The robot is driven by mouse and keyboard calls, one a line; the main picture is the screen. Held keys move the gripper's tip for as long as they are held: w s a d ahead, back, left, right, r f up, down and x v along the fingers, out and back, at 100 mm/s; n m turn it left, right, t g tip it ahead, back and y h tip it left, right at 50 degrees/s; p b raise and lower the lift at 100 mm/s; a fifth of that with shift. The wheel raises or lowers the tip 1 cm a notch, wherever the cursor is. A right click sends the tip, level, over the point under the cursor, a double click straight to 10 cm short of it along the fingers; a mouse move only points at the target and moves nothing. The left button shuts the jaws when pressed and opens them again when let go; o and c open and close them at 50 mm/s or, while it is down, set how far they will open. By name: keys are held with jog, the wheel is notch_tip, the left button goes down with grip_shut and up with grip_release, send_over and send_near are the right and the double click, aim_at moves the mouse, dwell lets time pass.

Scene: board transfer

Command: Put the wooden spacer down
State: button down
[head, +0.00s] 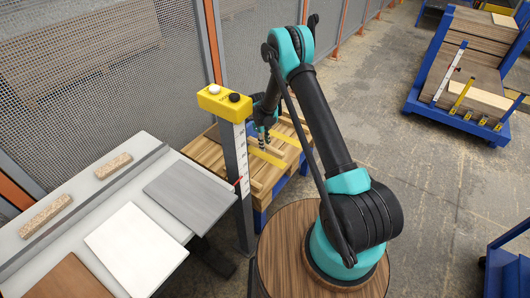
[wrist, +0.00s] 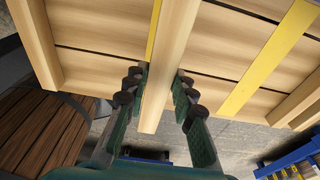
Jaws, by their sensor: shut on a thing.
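The wooden spacer (wrist: 156,108) is a long pale bar between the two fingers of my gripper (wrist: 155,92) in the wrist view. My gripper is shut on it near its near end, which sticks out past the edge of the board stack (wrist: 100,30). The spacer runs away from me over the pale boards, alongside a yellow stripe partly hidden by it. I cannot tell whether its underside touches the boards. In the head view my gripper (head: 263,140) is low over the stack (head: 205,150), and the held spacer is partly hidden there.
Other spacers lie across the boards at left (wrist: 35,45) and right (wrist: 298,102). A second yellow stripe (wrist: 268,62) crosses between. A yellow-topped post (head: 225,100) stands close before the stack. A sample table (head: 110,205) is at left, a mesh fence (head: 90,80) behind.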

aim_at(265, 157)
jog(key=shift+f, duration=2.55)
jog(key=c, duration=1.3)
grip_release()
jog(key=shift+f, duration=0.1)
jog(key=shift+o, duration=0.2)
